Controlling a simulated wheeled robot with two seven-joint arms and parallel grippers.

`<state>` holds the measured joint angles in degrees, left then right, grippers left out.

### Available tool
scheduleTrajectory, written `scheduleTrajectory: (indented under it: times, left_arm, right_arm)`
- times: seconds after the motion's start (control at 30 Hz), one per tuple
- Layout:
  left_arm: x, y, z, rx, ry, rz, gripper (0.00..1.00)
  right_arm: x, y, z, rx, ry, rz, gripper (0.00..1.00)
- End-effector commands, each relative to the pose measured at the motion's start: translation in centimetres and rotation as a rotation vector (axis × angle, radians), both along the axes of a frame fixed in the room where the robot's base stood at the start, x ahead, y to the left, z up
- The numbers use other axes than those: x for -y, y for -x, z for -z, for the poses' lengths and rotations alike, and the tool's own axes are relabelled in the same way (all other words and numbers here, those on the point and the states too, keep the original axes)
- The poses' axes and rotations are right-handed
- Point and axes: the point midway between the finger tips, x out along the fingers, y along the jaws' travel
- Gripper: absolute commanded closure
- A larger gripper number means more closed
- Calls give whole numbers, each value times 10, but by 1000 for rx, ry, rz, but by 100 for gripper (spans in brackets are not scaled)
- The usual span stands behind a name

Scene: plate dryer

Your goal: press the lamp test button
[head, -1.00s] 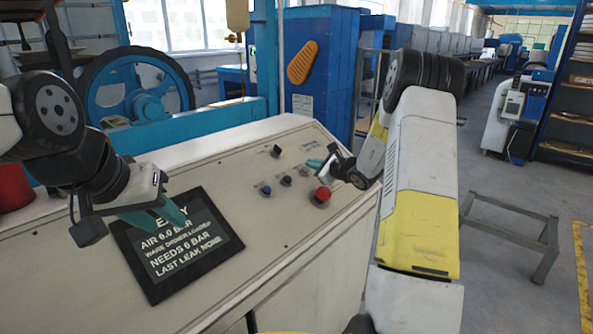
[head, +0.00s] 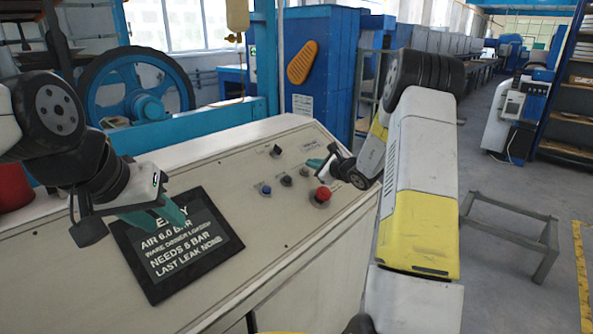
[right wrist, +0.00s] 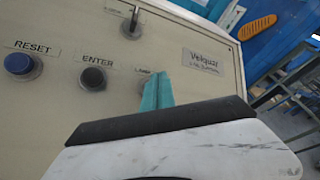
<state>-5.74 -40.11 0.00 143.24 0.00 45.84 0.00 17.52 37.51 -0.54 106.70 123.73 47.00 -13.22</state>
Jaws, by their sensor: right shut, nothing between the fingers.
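The sloping cream control panel (head: 225,165) carries several buttons. In the right wrist view, a label beginning "LAMP" (right wrist: 144,72) is partly covered by my right gripper (right wrist: 158,80). Its teal fingers are shut and empty, with their tips right by that label. A grey button rim (right wrist: 146,97) shows beside the fingers, but the button itself is mostly hidden. I cannot tell whether the fingers touch it. In the head view my right gripper (head: 315,163) is over the panel's upper right part. My left gripper (head: 170,218) is over the black sign, its teal fingers apart and empty.
The blue RESET button (right wrist: 19,63) and black ENTER button (right wrist: 93,78) are left of the fingers. A switch (right wrist: 130,24) is above them, and a name plate (right wrist: 203,60) is to their right. A red button (head: 322,194) is close below my right gripper. The black sign (head: 195,262) lies on the panel.

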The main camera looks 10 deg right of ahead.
Motion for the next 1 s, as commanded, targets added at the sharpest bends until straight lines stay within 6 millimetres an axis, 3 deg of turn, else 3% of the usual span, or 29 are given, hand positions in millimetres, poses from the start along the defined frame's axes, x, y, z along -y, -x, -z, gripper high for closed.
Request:
scheduleTrajectory:
  times: [1.0]
  left_arm:
    - [0,0,0,0,0,0,64]
  right_arm:
    - [-3,-4,8,0,0,0,100]
